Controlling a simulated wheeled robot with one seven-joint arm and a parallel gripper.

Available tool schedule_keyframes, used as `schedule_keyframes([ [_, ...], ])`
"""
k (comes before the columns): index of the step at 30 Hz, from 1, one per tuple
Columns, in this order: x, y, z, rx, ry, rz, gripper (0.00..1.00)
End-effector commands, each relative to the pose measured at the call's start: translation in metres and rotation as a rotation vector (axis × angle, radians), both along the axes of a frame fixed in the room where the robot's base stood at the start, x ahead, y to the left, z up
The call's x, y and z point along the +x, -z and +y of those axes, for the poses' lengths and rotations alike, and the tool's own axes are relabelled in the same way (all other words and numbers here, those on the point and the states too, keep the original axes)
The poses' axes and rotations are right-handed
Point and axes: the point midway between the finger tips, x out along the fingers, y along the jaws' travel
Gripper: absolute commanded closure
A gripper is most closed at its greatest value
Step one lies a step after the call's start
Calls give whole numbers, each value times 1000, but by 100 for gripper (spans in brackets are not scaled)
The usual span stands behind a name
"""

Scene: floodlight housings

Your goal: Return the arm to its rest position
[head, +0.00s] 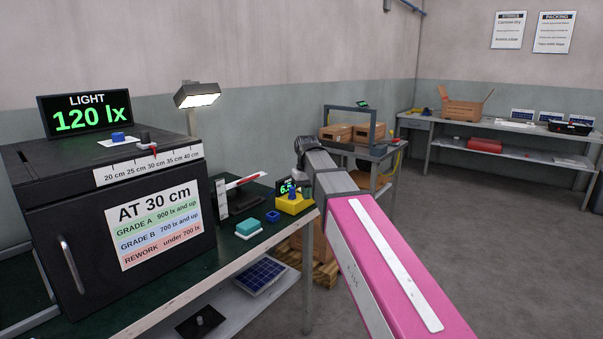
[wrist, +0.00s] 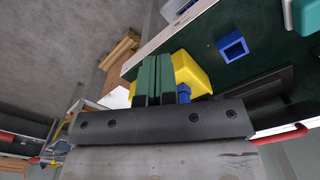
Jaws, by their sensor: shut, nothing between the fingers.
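My arm, pink with a grey wrist, reaches up from the lower right in the head view; its fingers are hidden there. In the wrist view my gripper (wrist: 155,78) shows two green fingers side by side, shut with nothing between them. Behind the fingers in that view is a yellow block (wrist: 190,72) with a blue part (wrist: 184,93). The yellow block also stands at the bench's right end in the head view (head: 294,205), just left of my arm. I cannot tell the gap between fingers and block.
The green-topped bench (head: 190,262) holds a black test box (head: 60,215), a lit lamp (head: 198,95), a teal-and-white block (head: 248,228) and a blue square ring (head: 272,216). A display (head: 90,113) reads 120 lx. Open floor (head: 480,240) lies to the right.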

Motion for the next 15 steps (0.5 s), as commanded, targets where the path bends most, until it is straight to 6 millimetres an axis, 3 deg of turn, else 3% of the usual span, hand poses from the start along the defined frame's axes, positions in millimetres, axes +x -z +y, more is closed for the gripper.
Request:
schedule_keyframes([
  [8, -15, 51, -27, -1, 46, 2, 100],
  [15, -45, 126, -68, -1, 120, 4, 100],
])
